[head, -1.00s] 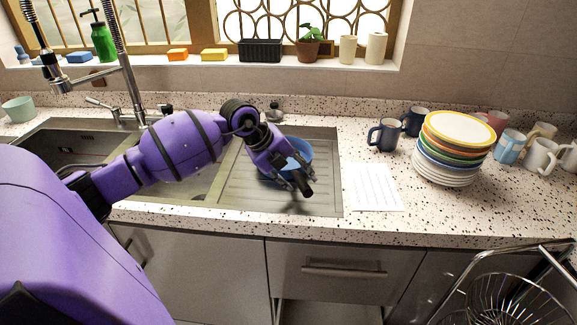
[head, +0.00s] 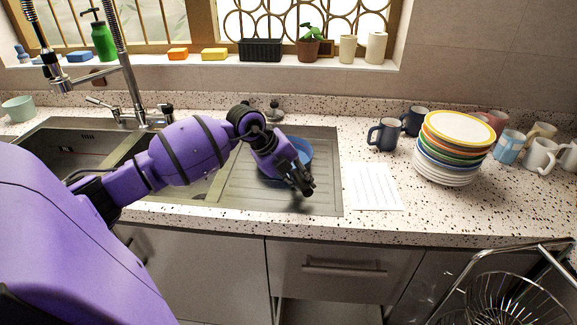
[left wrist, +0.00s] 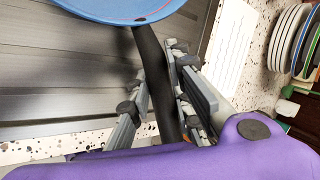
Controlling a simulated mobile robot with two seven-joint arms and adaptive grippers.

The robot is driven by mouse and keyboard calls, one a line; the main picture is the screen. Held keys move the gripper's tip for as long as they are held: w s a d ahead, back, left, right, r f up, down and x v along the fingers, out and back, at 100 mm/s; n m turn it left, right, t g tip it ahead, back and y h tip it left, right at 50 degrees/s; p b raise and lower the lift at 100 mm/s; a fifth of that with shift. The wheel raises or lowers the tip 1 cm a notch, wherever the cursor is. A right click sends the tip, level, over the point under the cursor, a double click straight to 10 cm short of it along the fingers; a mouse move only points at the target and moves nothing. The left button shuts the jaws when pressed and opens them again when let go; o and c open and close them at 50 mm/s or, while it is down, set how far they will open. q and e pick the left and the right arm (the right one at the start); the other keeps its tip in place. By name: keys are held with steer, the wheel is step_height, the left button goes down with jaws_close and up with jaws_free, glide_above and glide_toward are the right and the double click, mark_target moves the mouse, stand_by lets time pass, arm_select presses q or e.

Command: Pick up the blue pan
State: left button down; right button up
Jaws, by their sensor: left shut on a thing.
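The blue pan (head: 305,149) rests on the ribbed drainboard of the sink, partly hidden behind my left gripper in the head view. In the left wrist view the pan's blue rim (left wrist: 130,9) shows at the top, and its black handle (left wrist: 150,55) runs down between the fingers. My left gripper (head: 304,189) is shut on the handle, near the front of the drainboard; the fingers also show in the left wrist view (left wrist: 160,85). The pan looks level; I cannot tell any lift. My right gripper is not in view.
A white sheet of paper (head: 375,187) lies right of the drainboard. A stack of plates (head: 447,160) and several mugs (head: 385,134) stand further right. The sink tap (head: 127,85) rises at the left. A wire rack (head: 500,290) is at the lower right.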

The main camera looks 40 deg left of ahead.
arm_select(q)
steer(key=shift+w+r, duration=0.1)
steer(key=shift+r, duration=0.25)
steer(key=r, duration=0.3)
steer(key=shift+s+r, duration=0.1)
steer(key=shift+s, duration=0.2)
steer(key=s+d+r+p, duration=0.1)
steer(key=s+d+r, duration=0.2)
steer(key=s+r, duration=0.6)
steer(key=s, duration=0.4)
steer(key=shift+d, duration=0.3)
steer(key=shift+r, duration=0.1)
